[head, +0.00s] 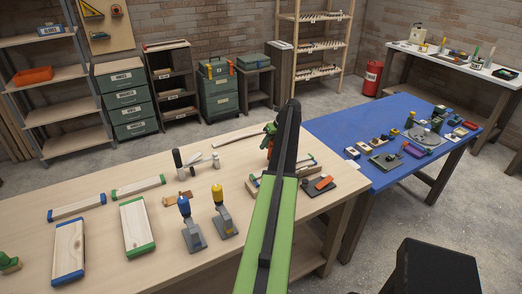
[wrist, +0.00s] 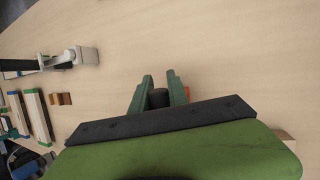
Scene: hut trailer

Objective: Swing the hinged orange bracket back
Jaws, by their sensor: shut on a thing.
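In the head view, an orange part (head: 323,183), which looks like the hinged bracket, lies on a dark plate (head: 312,190) near the bench's right end. My arm covers the area left of it. In the wrist view, my gripper (wrist: 161,82) has its two green fingers on either side of a dark round piece (wrist: 158,98). It is closed on this piece. A small bit of orange (wrist: 187,93) shows just right of the right finger; the rest is hidden behind the finger and the gripper body. I cannot tell how the dark piece joins the orange part.
Toggle clamps with blue (head: 190,225) and yellow (head: 224,213) handles stand on the bench left of my arm. Several boards with blue or green ends, such as the wide one (head: 137,228), lie farther left. A blue table (head: 345,126) with small items adjoins on the right.

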